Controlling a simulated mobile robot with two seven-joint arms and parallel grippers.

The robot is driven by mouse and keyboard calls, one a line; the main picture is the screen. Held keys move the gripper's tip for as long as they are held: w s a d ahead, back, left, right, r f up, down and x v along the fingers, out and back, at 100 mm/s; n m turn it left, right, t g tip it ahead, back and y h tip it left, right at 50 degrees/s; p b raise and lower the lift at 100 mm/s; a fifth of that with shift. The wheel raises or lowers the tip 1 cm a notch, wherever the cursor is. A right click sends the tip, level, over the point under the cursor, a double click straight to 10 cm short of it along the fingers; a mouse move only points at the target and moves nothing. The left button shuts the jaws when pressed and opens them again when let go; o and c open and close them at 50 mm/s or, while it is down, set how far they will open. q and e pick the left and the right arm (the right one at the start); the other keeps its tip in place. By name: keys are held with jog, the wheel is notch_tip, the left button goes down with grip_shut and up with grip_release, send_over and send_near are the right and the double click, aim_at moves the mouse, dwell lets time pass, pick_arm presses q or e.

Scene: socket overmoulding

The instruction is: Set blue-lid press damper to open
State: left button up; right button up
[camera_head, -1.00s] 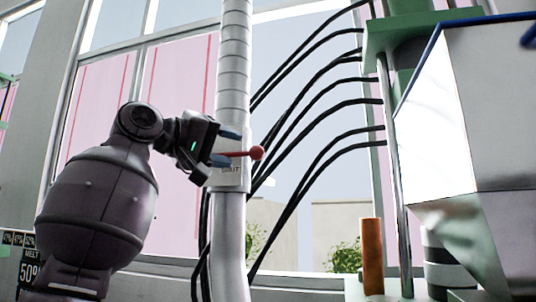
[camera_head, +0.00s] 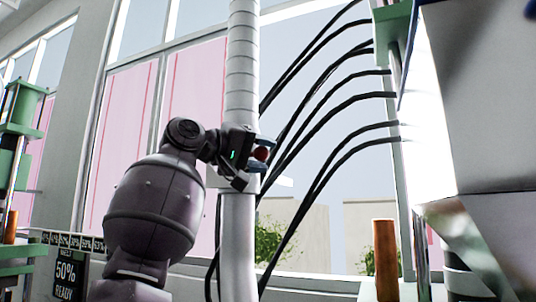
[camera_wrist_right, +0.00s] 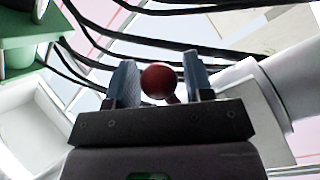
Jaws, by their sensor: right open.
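A red ball knob (camera_head: 261,154) of the damper lever sits at the pale vertical duct (camera_head: 241,75). In the head view the lever's rod is hidden behind the gripper. My right gripper (camera_head: 263,153) is open, with one blue-grey finger above the knob and one below it. In the right wrist view the knob (camera_wrist_right: 159,82) lies between the two open fingers (camera_wrist_right: 160,85), with a gap visible to the right finger; contact with the left one is unclear. The damper's label plate is mostly covered. My left gripper is not in view.
Several black hoses (camera_head: 330,100) run close to the right of the duct. A large metal hopper (camera_head: 480,100) with a blue edge fills the right side. A green machine (camera_head: 18,150) and a "50% READY" display (camera_head: 67,277) are at left.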

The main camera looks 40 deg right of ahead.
grip_shut()
jog(key=shift+r, duration=0.2)
jog(key=r+n+h, duration=0.1)
jog(key=r+n+p, duration=0.1)
jog(key=r, duration=0.1)
jog(key=r+n+h, duration=0.1)
jog(key=r+n, duration=0.1)
jog(key=shift+w+a+t+h+p, duration=0.2)
jog(key=shift+a+t+h+p, duration=0.1)
jog(key=shift+p, duration=0.1)
jog(key=shift+w+r+n, duration=0.15)
jog(key=shift+r+n, duration=0.05)
jog(key=shift+n, duration=0.2)
jog(key=shift+w+a+r+n+h, duration=0.1)
jog(key=shift+w+n+h, duration=0.05)
jog(key=shift+n+h, duration=0.15)
grip_release()
jog(key=shift+w, duration=0.1)
